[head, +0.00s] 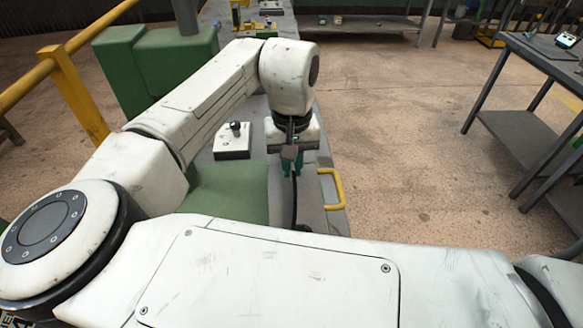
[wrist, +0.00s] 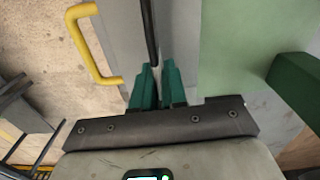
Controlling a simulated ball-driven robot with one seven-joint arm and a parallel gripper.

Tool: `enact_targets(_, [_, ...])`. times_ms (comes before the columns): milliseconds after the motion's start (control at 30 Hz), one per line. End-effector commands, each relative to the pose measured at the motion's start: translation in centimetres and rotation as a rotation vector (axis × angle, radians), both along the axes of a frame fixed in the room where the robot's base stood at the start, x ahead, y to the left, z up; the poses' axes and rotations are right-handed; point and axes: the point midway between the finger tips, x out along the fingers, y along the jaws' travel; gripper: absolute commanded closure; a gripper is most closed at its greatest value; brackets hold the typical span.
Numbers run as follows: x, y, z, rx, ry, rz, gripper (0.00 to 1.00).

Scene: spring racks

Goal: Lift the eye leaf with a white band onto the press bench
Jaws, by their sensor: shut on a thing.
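My gripper (head: 291,168) has green fingers, which also show in the wrist view (wrist: 156,70). It is shut on a thin, dark, slightly curved leaf (head: 294,205), held near the middle of the head view. In the wrist view the leaf (wrist: 150,28) runs from between the fingertips to the top edge. I cannot tell whether this is the press bench.
A yellow handle (head: 331,188) sticks out from the bench's right edge. A white box with a black knob (head: 232,147) and a green block (head: 228,192) are at left. A yellow rail (head: 72,95) stands further left. Open floor (head: 400,130) lies right, before a dark table (head: 545,50).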

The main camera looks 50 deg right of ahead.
Motion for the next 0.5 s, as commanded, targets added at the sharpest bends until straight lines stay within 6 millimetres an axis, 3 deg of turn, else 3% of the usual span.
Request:
enact_targets(300, [0.1,-0.1,5.4,-0.003,-0.004,-0.001,1.0])
enact_targets(500, [0.1,-0.1,8.0,-0.002,-0.004,-0.001,1.0])
